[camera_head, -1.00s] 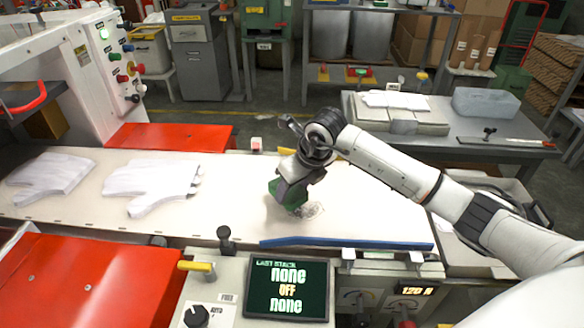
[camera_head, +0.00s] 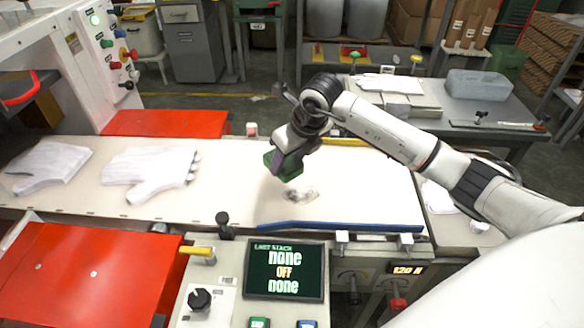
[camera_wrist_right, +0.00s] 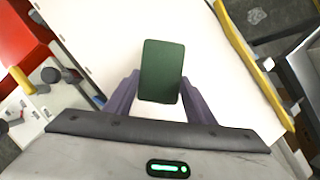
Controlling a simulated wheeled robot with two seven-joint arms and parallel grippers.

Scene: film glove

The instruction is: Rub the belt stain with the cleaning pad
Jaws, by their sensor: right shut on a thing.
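The belt stain (camera_head: 300,195) is a dark grey smudge on the cream conveyor belt (camera_head: 235,200). My right gripper (camera_head: 285,160) is shut on the green cleaning pad (camera_head: 284,166). The pad is above the belt, up and to the left of the stain in the head view, and looks apart from it. In the right wrist view the pad (camera_wrist_right: 161,72) sits between the two purple fingers, with pale belt behind it. The stain does not show in the wrist view. My left gripper is not in view.
Two white gloves (camera_head: 150,172) lie on the belt to the left. A blue bar (camera_head: 340,225) runs along the belt's front edge, and a yellow rail (camera_head: 345,142) lies along the back. A control panel with a screen (camera_head: 286,270) stands in front. Red covers (camera_head: 165,123) flank the belt.

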